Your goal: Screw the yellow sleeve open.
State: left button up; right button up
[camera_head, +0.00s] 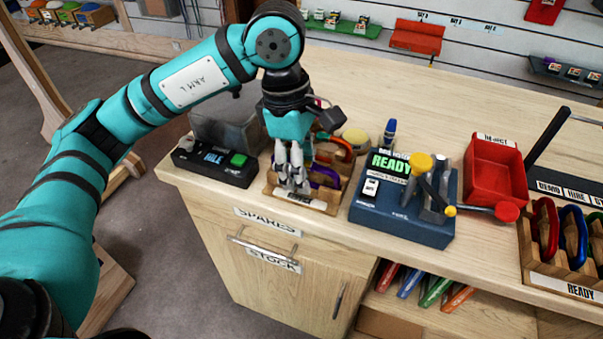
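My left gripper (291,180) points straight down over a small wooden rack (318,207) on the bench. Its grey fingers are close together, and I cannot tell whether they hold anything. Beside them in the rack are a purple carabiner (326,175) and an orange-red one (343,147); the gripper hides part of the rack. I cannot make out a yellow sleeve on these carabiners. A yellow round knob (421,164) sits on top of a blue device (402,222) reading READY, to the right. My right gripper is not in view.
A black box (214,168) with a green button stands left of the rack, before a grey bin (228,122). A red tray (495,170) and a rack of carabiners (560,277) stand at the right. The bench behind the blue device is mostly clear.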

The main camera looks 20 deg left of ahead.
pick_arm(q)
jog(key=shift+f+b, duration=0.4)
jog(key=shift+f, duration=0.2)
jog(key=shift+w, duration=0.75)
jog(key=shift+r+p, duration=0.65)
jog(key=shift+r, duration=0.85)
jog(key=shift+s+a+b, duration=0.1)
jog(key=shift+s+b, duration=0.2)
jog(key=shift+s, duration=0.45)
